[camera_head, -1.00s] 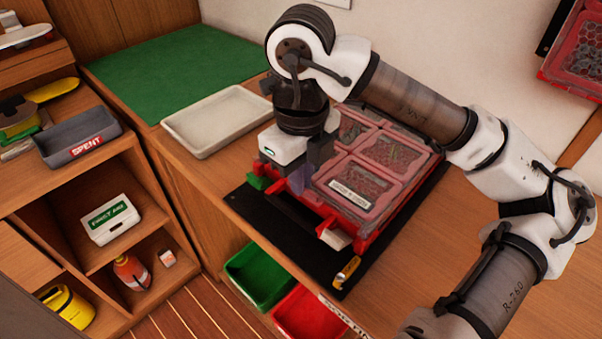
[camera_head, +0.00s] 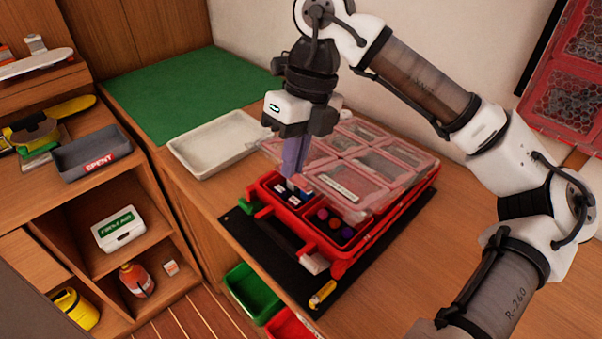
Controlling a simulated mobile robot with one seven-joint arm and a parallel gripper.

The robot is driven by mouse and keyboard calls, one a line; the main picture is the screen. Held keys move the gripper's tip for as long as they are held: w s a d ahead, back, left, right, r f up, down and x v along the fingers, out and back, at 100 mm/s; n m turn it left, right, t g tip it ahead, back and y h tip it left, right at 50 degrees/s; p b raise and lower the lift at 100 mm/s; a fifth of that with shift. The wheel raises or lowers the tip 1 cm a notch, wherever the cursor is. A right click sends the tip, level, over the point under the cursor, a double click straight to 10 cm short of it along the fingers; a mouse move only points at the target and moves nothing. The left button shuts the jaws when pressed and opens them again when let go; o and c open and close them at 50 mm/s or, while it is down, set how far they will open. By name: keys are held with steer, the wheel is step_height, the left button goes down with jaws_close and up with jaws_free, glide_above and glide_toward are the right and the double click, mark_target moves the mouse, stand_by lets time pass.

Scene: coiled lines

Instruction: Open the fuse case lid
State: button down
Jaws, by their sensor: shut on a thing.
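The red fuse case (camera_head: 301,236) stands on a black mat on the wooden bench. Its clear lid with a pinkish-red frame (camera_head: 376,197) is tilted up at the front edge, leaving a gap. Through the gap I see front compartments with small dark and coloured pieces (camera_head: 333,221). My gripper (camera_head: 293,172) points down at the lid's front left part and is shut on the lid's edge. The fingers partly hide the grip point.
A white tray (camera_head: 181,150) lies left of the case, before a green mat (camera_head: 172,95). The black mat (camera_head: 268,246) has a yellow-handled tool (camera_head: 322,294) at its front corner. Green (camera_head: 251,291) and red bins sit below the bench edge. Another red case hangs on the wall (camera_head: 573,100).

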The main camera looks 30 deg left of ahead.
steer(key=w+d+r+p, duration=0.3)
steer(key=w+r+p, duration=0.2)
steer(key=w+r, duration=0.3)
steer(key=w+d+r+g+p, duration=0.1)
steer(key=w+d+r+p, duration=0.2)
steer(key=w+r+p, duration=0.2)
steer(key=shift+w+d+r+y, duration=0.15)
steer(key=shift+w+r+y, duration=0.15)
steer(key=shift+w+r, duration=2.05)
steer(key=shift+s+r, duration=0.55)
steer(key=shift+s, duration=0.05)
steer(key=c, duration=1.7)
jaws_free()
steer(key=shift+w+f, duration=0.1)
steer(key=shift+c, duration=0.2)
steer(key=shift+o, duration=0.7)
steer(key=shift+w+f, duration=0.15)
steer(key=shift+w, duration=0.05)
steer(key=shift+s, duration=0.1)
